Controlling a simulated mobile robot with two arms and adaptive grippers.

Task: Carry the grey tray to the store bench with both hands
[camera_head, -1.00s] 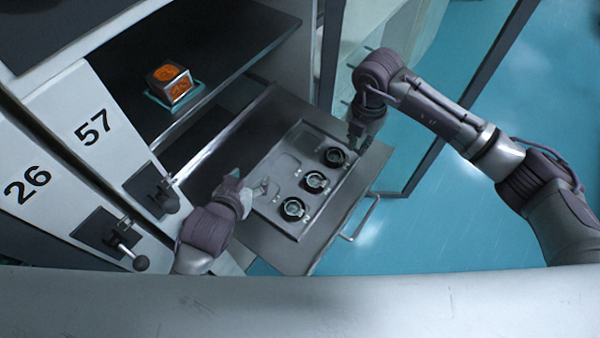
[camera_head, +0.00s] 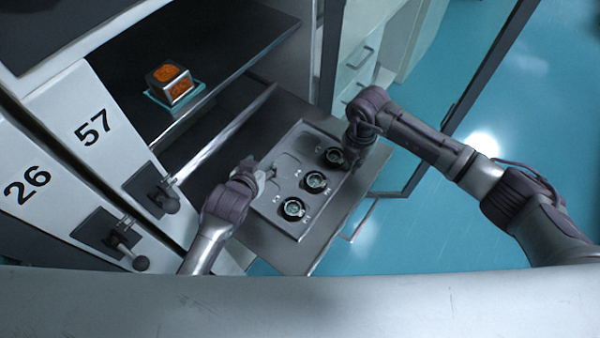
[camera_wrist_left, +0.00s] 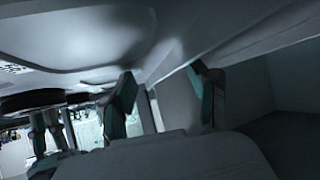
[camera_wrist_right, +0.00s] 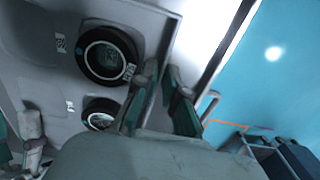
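The grey tray (camera_head: 266,211) lies flat on a pulled-out dark shelf (camera_head: 345,217), with three black round mounts (camera_head: 316,182) along its right side and empty recesses on its left. My left gripper (camera_head: 268,172) is at the tray's left edge; in the left wrist view its fingers (camera_wrist_left: 162,88) stand wide apart with a thin pale edge between them. My right gripper (camera_head: 352,149) is at the right edge, by the far mount. In the right wrist view its fingers (camera_wrist_right: 161,85) are close together on either side of the tray's rim (camera_wrist_right: 160,10).
An orange-marked cube (camera_head: 169,82) sits on a teal-edged base on the cabinet shelf (camera_head: 225,40) above. Panels numbered 57 and 26 with black latches (camera_head: 152,190) stand at the left. Blue floor (camera_head: 440,235) is open at the right, past a dark upright frame.

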